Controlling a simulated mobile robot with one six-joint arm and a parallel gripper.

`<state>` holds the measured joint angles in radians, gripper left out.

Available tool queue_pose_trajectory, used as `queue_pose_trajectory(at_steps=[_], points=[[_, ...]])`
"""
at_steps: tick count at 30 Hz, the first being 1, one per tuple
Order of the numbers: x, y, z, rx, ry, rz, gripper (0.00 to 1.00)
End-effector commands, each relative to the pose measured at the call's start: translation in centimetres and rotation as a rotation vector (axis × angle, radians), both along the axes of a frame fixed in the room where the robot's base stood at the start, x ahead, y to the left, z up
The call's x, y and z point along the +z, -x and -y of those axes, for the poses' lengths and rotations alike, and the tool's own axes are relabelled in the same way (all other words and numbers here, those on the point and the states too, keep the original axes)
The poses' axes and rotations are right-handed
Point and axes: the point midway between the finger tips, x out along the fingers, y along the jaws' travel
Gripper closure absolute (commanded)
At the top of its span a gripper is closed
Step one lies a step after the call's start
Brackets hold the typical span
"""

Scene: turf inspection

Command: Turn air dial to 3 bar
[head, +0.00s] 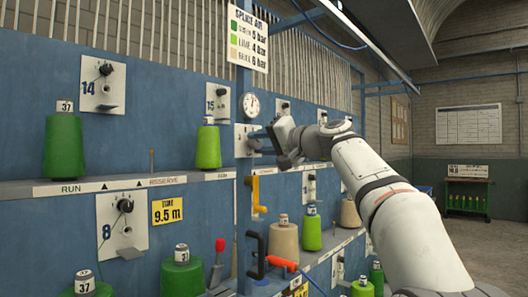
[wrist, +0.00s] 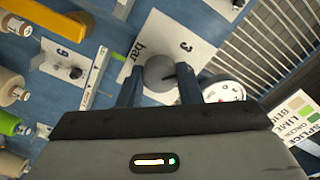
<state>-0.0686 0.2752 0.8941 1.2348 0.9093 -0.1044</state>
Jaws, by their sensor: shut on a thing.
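The air dial (wrist: 158,68) is a round grey knob on a white plate (wrist: 189,33) marked "bar" and "3". In the wrist view my gripper (wrist: 160,82) has one finger on each side of the knob and is shut on it. A dark pointer mark shows on the knob's right part. In the head view the plate (head: 241,146) is on the blue panel, and my gripper (head: 257,143) reaches it from the right, hiding the knob. A round white gauge (head: 250,105) sits just above; it also shows in the wrist view (wrist: 222,90). Its reading is too small to tell.
A splice air sign (head: 248,38) lists green 5 bar, lime 4 bar and beige 6 bar. Several yarn cones stand on the shelves, including a lime one (head: 208,148).

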Motion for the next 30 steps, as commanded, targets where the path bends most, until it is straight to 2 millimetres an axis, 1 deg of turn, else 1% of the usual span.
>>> queue_pose_trajectory(at_steps=[1, 6, 12, 20, 30], points=[[-0.26, 0.05, -0.17, 0.004, 0.023, 0.03, 0.91], [-0.2, 0.07, -0.17, 0.005, 0.095, 0.122, 0.91], [-0.17, 0.03, -0.15, 0.004, 0.154, 0.196, 0.91], [-0.09, 0.01, -0.12, 0.003, 0.187, 0.24, 0.91], [-0.06, 0.01, -0.1, 0.002, 0.192, 0.245, 0.91]])
